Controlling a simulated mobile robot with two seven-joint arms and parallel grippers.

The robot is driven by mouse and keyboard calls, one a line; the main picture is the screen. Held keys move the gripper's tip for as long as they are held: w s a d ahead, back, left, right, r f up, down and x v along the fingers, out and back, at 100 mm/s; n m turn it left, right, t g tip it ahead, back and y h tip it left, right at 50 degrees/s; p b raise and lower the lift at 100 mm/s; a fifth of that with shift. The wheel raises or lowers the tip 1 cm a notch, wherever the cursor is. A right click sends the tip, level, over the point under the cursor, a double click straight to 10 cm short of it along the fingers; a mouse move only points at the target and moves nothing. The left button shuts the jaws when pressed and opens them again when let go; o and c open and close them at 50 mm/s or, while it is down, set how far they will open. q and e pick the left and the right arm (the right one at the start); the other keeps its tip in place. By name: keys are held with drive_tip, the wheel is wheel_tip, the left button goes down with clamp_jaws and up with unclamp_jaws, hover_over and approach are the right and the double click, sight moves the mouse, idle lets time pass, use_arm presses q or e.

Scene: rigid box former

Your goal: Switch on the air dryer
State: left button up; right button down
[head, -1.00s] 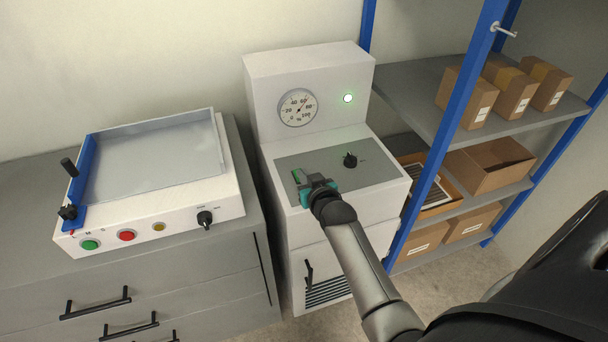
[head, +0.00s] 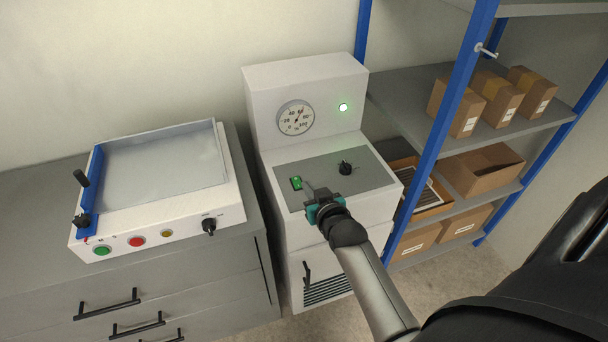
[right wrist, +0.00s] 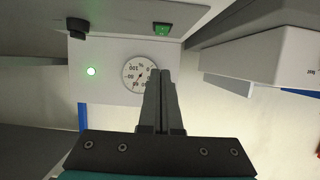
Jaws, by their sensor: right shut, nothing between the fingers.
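The air dryer (head: 310,90) is the white cabinet in the middle of the head view. Its round gauge (head: 296,118) and a lit green lamp (head: 343,107) are on the upright back. Its sloped grey panel bears a lit green rocker switch (head: 296,183) and a black knob (head: 345,168). The right wrist view also shows the switch (right wrist: 162,29), the lamp (right wrist: 91,71) and the gauge (right wrist: 140,75). My right gripper (head: 312,193) is shut and empty, over the panel's front part just right of the switch, which is uncovered. My left gripper is out of view.
A white machine (head: 160,246) with a tray, buttons and a blue bar stands on grey drawers (head: 215,290) at left. A blue-posted shelf (head: 400,85) with cardboard boxes (head: 495,95) stands close at right. The floor in front is partly visible.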

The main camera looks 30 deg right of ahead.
drive_tip(key=v, duration=0.2)
drive_tip(key=f+v, duration=0.1)
drive_tip(key=v, duration=0.1)
drive_tip(key=shift+s+a+r, duration=0.1)
drive_tip(key=shift+s, duration=0.25)
drive_tip(key=s+a+f+n+g+y+b, duration=0.1)
drive_tip(key=s+a+f+g, duration=0.15)
drive_tip(key=s+f, duration=0.45)
drive_tip(key=s+a+f+n+g+y, duration=0.1)
drive_tip(key=s+a+f+g, duration=0.2)
drive_tip(key=f, duration=0.8)
drive_tip(key=s+a+f+n+g+y+b, duration=0.1)
drive_tip(key=s+a+f, duration=0.35)
drive_tip(key=f, duration=0.45)
drive_tip(key=s+f+n+g, duration=0.1)
drive_tip(key=s+f+g, duration=0.2)
drive_tip(key=s, duration=0.8)
drive_tip(key=s+f+n+g+b, duration=0.1)
drive_tip(key=s+f+g, duration=0.2)
drive_tip(key=s+f, duration=0.5)
drive_tip(key=s, duration=0.4)
drive_tip(key=shift+a, duration=0.1)
